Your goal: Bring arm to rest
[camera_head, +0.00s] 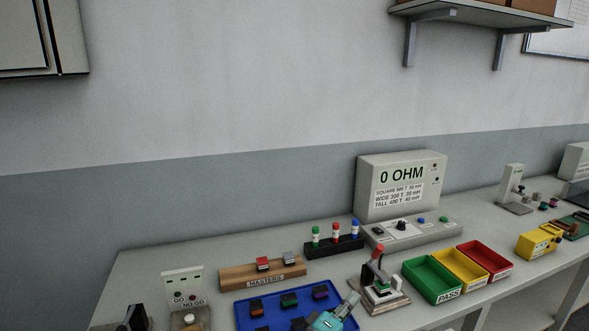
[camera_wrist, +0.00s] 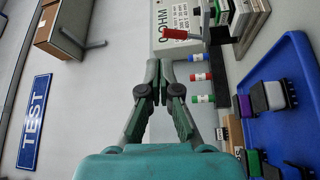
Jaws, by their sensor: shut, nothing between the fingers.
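My gripper (camera_wrist: 160,68) is shut and empty in the wrist view, its two green-grey fingers meeting in front of its teal body. In the head view my gripper (camera_head: 351,299) shows at the bottom edge, over the right front of the blue tray (camera_head: 246,316). The rest of my arm is out of view.
A clamp fixture with a red handle (camera_head: 377,258) stands just right of my gripper. Green (camera_head: 440,297), yellow (camera_head: 474,283) and red (camera_head: 500,268) bins lie further right. Behind are the 0 OHM meter (camera_head: 366,202), a wooden MASTERS block (camera_head: 238,276) and a black vial rack (camera_head: 322,250).

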